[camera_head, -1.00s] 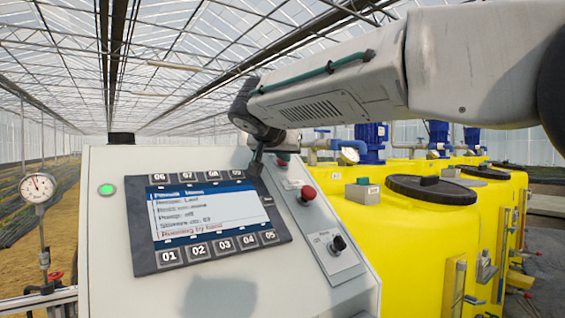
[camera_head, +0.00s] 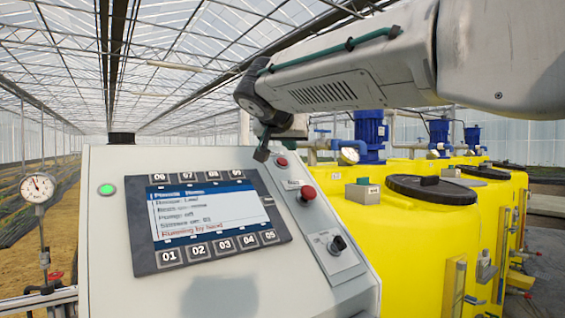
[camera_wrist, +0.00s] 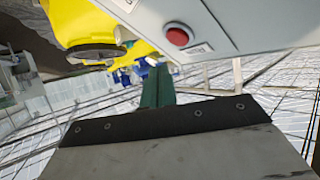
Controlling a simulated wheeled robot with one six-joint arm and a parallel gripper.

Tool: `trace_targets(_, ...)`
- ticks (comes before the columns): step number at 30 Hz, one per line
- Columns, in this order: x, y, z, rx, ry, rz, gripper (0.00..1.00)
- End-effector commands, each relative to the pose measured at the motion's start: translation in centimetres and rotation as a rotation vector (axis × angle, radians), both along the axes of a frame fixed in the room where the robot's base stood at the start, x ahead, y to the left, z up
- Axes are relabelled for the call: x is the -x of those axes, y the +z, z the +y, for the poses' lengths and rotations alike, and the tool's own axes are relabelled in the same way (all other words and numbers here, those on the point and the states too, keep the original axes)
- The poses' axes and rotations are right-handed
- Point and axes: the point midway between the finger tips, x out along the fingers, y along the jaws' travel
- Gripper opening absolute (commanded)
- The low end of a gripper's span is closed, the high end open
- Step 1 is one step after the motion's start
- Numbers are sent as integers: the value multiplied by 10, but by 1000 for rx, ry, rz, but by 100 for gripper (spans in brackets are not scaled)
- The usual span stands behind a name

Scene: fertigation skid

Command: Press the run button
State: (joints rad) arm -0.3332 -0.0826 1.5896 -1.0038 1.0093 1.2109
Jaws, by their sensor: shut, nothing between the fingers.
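The grey control cabinet (camera_head: 120,260) carries a dark screen panel (camera_head: 141,235) with numbered keys. A green lit round button (camera_head: 107,190) is left of the screen. A small red round button (camera_head: 282,161) and a larger red mushroom button (camera_head: 308,193) are on the right. My gripper (camera_head: 261,154) is shut and empty, near the cabinet's top edge, just left of the small red button in the picture. Whether it touches anything cannot be told. The wrist view shows one red button (camera_wrist: 178,37) on a grey face; I cannot tell which.
A black rotary switch (camera_head: 338,243) sits on a plate below the mushroom button. Yellow tanks (camera_head: 415,230) with black lids and blue motors (camera_head: 371,134) stand to the right. A pressure gauge (camera_head: 38,187) stands at the left.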

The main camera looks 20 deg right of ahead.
Motion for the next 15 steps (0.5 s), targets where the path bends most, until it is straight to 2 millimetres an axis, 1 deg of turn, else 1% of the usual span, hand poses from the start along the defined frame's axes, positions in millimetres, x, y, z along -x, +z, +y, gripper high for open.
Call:
trace_targets(7,16,19,-5,-2,0,-3,0)
trace_targets(15,18,21,-6,-1,0,1,0)
